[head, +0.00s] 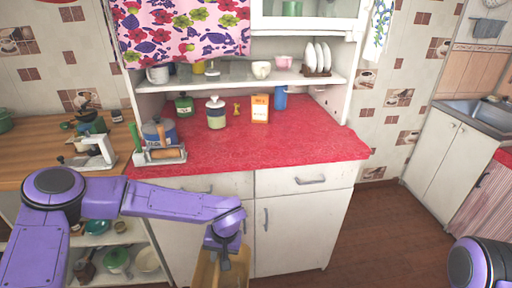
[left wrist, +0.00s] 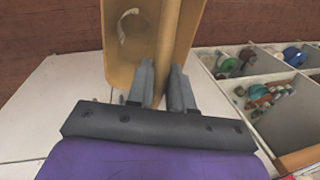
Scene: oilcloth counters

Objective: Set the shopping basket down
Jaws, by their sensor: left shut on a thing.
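The shopping basket (head: 207,270) is a tan-yellow container at the bottom edge of the head view, partly cut off. It hangs below my left gripper (head: 226,238), in front of the white cupboard doors. In the left wrist view the basket (left wrist: 120,60) is ahead of the fingers, and a whitish thing shows inside it. My left gripper (left wrist: 163,88) is shut on the basket's tan handle, which runs between the two fingers. The basket's base is out of the head view. My right gripper is out of view; only part of my right arm shows at the lower right.
A wooden counter (head: 50,150) stands at left above open shelves. Brown floor (head: 375,235) is free at right.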

